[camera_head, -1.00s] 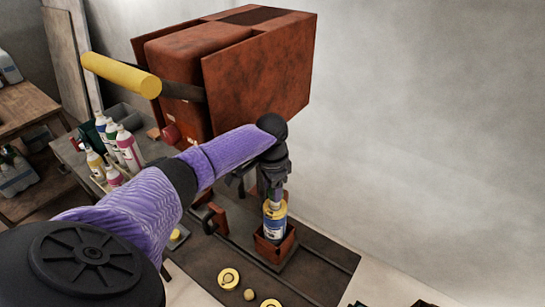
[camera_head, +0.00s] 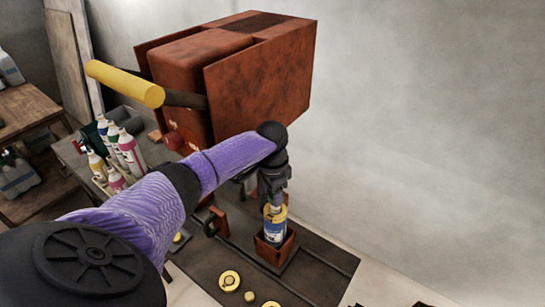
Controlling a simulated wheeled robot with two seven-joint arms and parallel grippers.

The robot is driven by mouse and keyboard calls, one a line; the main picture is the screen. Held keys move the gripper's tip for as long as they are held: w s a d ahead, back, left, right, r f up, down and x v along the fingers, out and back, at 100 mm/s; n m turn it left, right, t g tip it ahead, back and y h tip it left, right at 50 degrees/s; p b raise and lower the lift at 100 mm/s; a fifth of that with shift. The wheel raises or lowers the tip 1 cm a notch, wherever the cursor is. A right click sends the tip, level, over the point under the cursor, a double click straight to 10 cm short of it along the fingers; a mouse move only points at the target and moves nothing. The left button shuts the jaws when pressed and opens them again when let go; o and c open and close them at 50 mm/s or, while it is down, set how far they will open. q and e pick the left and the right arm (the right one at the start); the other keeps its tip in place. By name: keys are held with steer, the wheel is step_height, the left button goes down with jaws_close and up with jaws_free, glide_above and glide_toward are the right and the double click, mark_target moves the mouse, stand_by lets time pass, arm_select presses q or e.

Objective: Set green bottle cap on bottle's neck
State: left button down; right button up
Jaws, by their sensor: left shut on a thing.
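The bottle (camera_head: 274,233), with a blue and white label and a yellow upper part, stands upright in a small red-brown holder (camera_head: 272,256) on the dark bench. My left gripper (camera_head: 273,205) points down right over the bottle's top, its jaws shut at the neck. The green bottle cap cannot be made out; the small thing between the jaws is hidden by the fingers, and I take it to be the cap. Whether it touches the neck cannot be told. My right gripper is not clearly in view.
A large red-brown machine (camera_head: 255,75) with a yellow-ended handle (camera_head: 125,83) stands behind my left arm. Several coloured bottles (camera_head: 120,150) stand at the left. Round yellow pieces (camera_head: 229,281) lie on the dark bench (camera_head: 318,272) in front of the holder. A bare wall is at right.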

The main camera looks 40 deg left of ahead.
arm_select(q)
steer(key=shift+f, duration=0.15)
stand_by(0.4)
steer(key=shift+f+b, duration=0.65)
steer(key=shift+f, duration=0.25)
steer(key=shift+c, duration=0.4)
jaws_free()
step_height(320, 180, up, 10)
steer(key=shift+r+p, duration=0.1)
steer(key=shift+p, duration=0.65)
